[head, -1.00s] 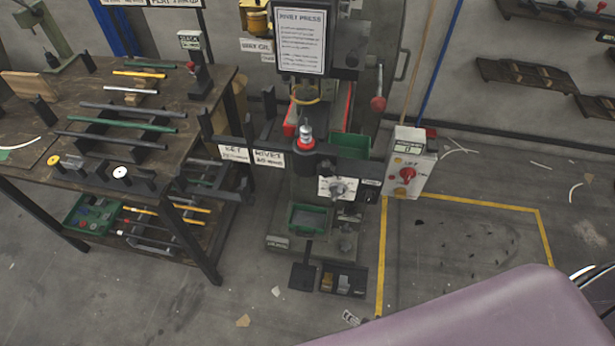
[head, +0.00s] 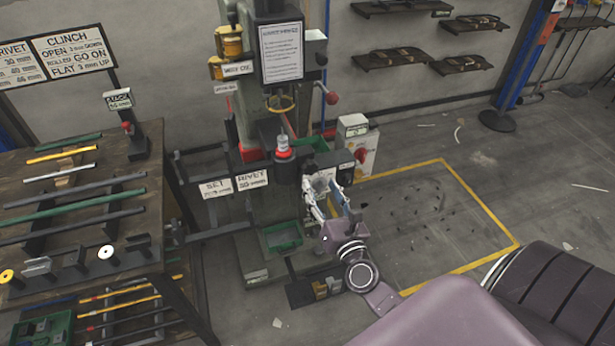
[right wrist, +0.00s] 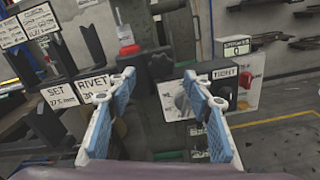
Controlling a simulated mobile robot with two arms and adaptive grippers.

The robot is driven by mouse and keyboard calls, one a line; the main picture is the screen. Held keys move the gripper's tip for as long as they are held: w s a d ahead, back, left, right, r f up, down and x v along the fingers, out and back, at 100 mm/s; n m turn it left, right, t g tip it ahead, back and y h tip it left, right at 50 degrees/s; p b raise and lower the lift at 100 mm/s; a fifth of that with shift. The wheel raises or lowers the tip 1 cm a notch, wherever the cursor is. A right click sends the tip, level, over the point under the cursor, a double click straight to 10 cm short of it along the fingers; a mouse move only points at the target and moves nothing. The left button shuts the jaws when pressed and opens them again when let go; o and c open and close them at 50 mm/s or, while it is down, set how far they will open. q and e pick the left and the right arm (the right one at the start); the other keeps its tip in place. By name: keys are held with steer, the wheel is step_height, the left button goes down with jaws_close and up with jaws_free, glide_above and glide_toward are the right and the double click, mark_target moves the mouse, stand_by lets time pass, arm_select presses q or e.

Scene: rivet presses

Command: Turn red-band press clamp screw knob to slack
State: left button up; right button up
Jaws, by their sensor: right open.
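The rivet press (head: 240,115) stands in the middle of the head view, with a red band (head: 283,153) on its spindle. The right finger partly covers the knob and plate. My right gripper (head: 325,190) is open and empty in front of the press, largely hiding the knob in the head view. Its blue-padded fingers (right wrist: 158,85) point towards the plate, with the knob nearer the right finger. Contact cannot be told. My left gripper is out of view.
A grey control box (head: 357,145) with a red knob stands right of the plate. SET and RIVET signs (head: 235,183) project left of the press. A workbench (head: 100,215) with rods is at left. Yellow-marked floor (head: 420,220) at right is mostly clear.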

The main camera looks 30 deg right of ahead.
mark_target(312, 169)
steer(key=x, duration=0.3)
steer(key=shift+d+p, duration=0.25)
steer(key=shift+p, duration=0.05)
steer(key=x, duration=0.3)
steer(key=shift+w+a, duration=0.15)
steer(key=shift+w, duration=0.05)
steer(key=shift+w+f+p, duration=0.1)
steer(key=shift+w+p, duration=0.2)
steer(key=shift+w, duration=0.15)
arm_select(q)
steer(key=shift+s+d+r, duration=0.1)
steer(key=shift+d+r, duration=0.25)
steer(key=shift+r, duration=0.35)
arm_select(e)
steer(key=c, duration=1.2)
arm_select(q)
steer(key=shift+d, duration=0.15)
arm_select(e)
steer(key=shift+o, duration=0.2)
